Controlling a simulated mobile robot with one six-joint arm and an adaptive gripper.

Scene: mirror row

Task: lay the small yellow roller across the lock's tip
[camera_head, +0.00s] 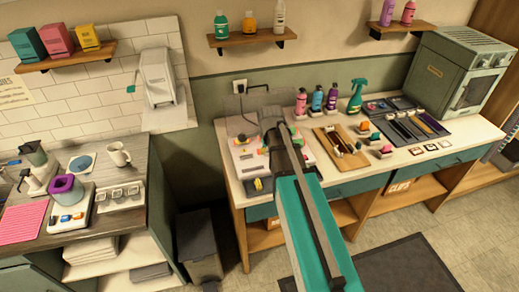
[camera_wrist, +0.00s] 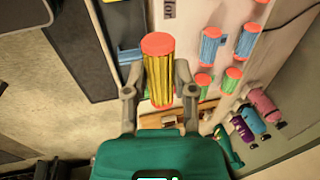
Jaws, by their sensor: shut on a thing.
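The roller is held between the two grey fingers, above the white roller tray (camera_wrist: 185,18). In the head view my arm covers most of the gripper and the held roller. A yellow piece (camera_head: 258,184) shows at the front of the tray in the head view. The lock cannot be made out for certain; long thin strands lie in a dark tray (camera_head: 380,105) at the right of the counter.
Blue rollers (camera_wrist: 211,45) and green rollers (camera_wrist: 204,82) stand on the white tray. A wooden board (camera_head: 325,140) with tools, several bottles (camera_head: 301,101) and a green spray bottle (camera_head: 356,96) stand to its right. A steriliser cabinet (camera_head: 455,75) closes off the counter's right end.

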